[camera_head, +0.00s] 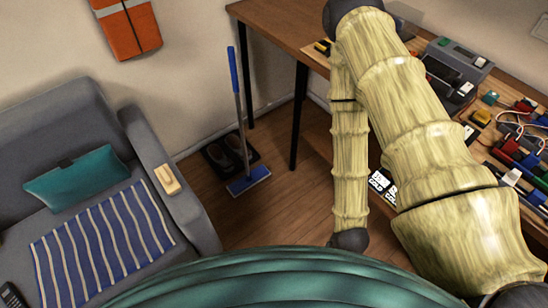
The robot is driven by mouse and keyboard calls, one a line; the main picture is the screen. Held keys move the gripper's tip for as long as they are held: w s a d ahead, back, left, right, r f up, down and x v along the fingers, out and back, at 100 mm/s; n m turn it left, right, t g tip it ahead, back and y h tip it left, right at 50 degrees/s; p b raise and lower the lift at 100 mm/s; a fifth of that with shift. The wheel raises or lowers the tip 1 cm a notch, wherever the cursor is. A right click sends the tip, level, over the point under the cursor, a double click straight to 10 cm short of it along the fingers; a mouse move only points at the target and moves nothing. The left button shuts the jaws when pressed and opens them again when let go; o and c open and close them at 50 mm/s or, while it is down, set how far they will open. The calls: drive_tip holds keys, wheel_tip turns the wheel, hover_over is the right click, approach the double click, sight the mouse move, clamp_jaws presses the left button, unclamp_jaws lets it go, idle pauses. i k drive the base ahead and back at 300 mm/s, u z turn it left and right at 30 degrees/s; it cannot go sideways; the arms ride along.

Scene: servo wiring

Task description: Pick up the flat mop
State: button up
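The flat mop (248,181) stands on the wooden floor between the sofa and the workbench. Its flat blue head rests on the floor, and its thin grey pole rises steeply to a blue grip (232,70) near the wall. The whole mop shows, with nothing in front of it. My arm, with a bamboo-like look, fills the right side of the view, well to the right of the mop. I cannot make out gripper fingers anywhere in the view.
A dark shoe tray (252,157) with shoes lies just behind the mop head. A grey sofa (160,150) stands left. A wooden workbench (283,24) with dark legs and electronics stands right. Bare floor (285,210) lies in front of the mop.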

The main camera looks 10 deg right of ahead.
sight(245, 183)
drive_tip(key=z, duration=0.55)
drive_tip(key=k, duration=1.25)
drive_tip(key=u, duration=0.2)
drive_tip(key=i, duration=0.55)
drive_tip(key=u, duration=0.75)
drive_tip(key=i, duration=0.8)
drive_tip(key=z, duration=0.1)
